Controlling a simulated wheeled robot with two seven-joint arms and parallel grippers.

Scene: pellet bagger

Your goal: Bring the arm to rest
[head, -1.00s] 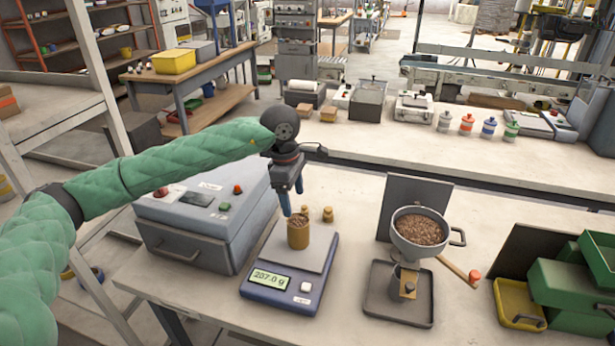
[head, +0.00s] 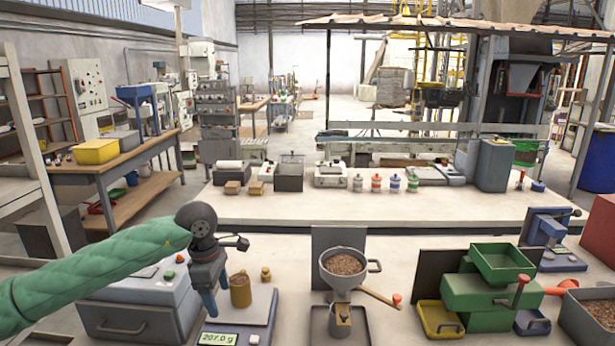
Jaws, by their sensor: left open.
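My left arm, in a green quilted sleeve, comes in from the left in the head view. Its gripper (head: 209,303) is open and points down, beside the left of a tan cup (head: 240,290) that holds brown pellets. The cup stands on the plate of the scale (head: 262,307), whose display is lit and reads about 207.0 g. The cup is free of the jaws as far as I can see. My right gripper is not in the view.
A grey-blue box machine (head: 135,310) stands left of the scale. A pellet-filled hopper (head: 344,265) with a wooden-handled lever stands to the right. Further right are a green machine (head: 490,290) and a pellet bin (head: 590,315). A small brass weight (head: 266,274) stands behind the scale.

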